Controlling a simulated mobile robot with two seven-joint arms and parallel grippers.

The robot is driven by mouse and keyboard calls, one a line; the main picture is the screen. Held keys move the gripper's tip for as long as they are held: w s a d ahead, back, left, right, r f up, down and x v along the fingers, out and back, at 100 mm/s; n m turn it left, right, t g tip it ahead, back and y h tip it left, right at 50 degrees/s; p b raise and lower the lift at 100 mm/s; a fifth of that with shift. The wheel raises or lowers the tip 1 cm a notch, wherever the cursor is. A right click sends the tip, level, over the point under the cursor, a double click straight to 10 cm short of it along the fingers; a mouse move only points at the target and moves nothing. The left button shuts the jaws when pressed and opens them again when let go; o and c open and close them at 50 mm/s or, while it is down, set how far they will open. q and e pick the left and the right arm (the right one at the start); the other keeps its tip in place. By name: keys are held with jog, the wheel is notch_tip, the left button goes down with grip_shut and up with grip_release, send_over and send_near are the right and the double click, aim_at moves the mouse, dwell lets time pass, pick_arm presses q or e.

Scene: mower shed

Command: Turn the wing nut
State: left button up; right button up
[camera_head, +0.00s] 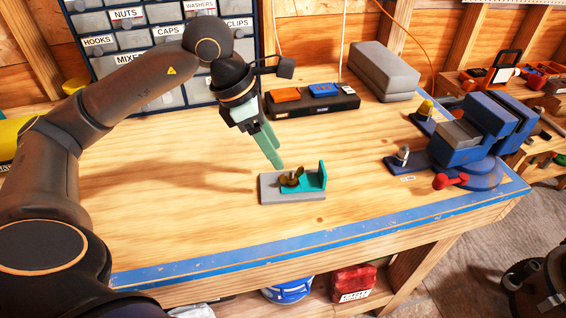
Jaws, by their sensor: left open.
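The wing nut (291,178) is small and brass-brown. It sits on a grey block (275,194) with a teal bracket (321,179) at its right side, on the wooden bench. My left gripper (277,160) hangs above and slightly left of the wing nut, pointing down. Its pale green fingers are open and empty, apart from the nut. The fingers overlap in this view, so the gap between them is hard to see. My right gripper is not in view.
A blue vise (467,137) with a red handle stands on the bench's right. A black tray (340,103) and a grey case (383,72) lie behind. Labelled drawers (130,41) stand at the back left. The bench top (180,215) is clear left of the block.

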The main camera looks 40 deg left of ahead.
aim_at(289, 176)
pick_arm(q)
jog(key=v, duration=0.5)
jog(key=shift+s+a+r, duration=0.1)
jog(key=shift+r, duration=0.25)
jog(key=w+d+f+m, duration=0.1)
jog(key=f, duration=0.3)
jog(key=w+d+f+m+p, duration=0.1)
jog(key=f, duration=0.2)
jog(key=w+d+f, duration=0.1)
jog(key=f, duration=0.3)
jog(key=shift+w+d+f+m+g+h, duration=0.2)
jog(key=shift+f+m+g+h, duration=0.1)
jog(key=shift+f+m+g, duration=0.1)
jog(key=shift+r, duration=0.1)
grip_shut()
